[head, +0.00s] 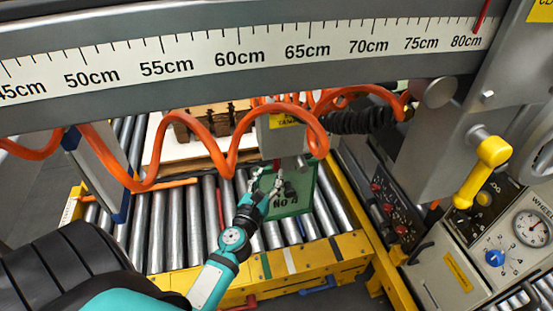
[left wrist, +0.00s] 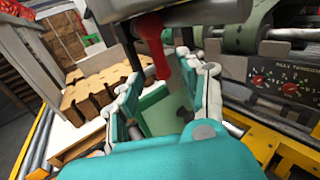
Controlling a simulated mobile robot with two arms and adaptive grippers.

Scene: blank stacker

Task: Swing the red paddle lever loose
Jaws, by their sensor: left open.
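The red paddle lever (left wrist: 153,45) hangs down from the underside of a grey block in the left wrist view. Its lower end shows between the two fingers of my left gripper (left wrist: 160,95). In the head view only a small red bit (head: 277,164) shows under the grey block (head: 285,138), close to the fingers. My left gripper (head: 268,182) is open in the head view, over a green plate (head: 303,207) marked NO 4. I cannot tell whether a finger touches the lever. My right gripper is not in view.
A roller bed (head: 175,230) with a yellow frame (head: 325,255) lies below. An orange coiled hose (head: 233,160) hangs across, and a ruler beam (head: 240,50) spans above. Brown blanks (head: 205,122) sit behind. A control panel with a dial (head: 530,228) stands at right.

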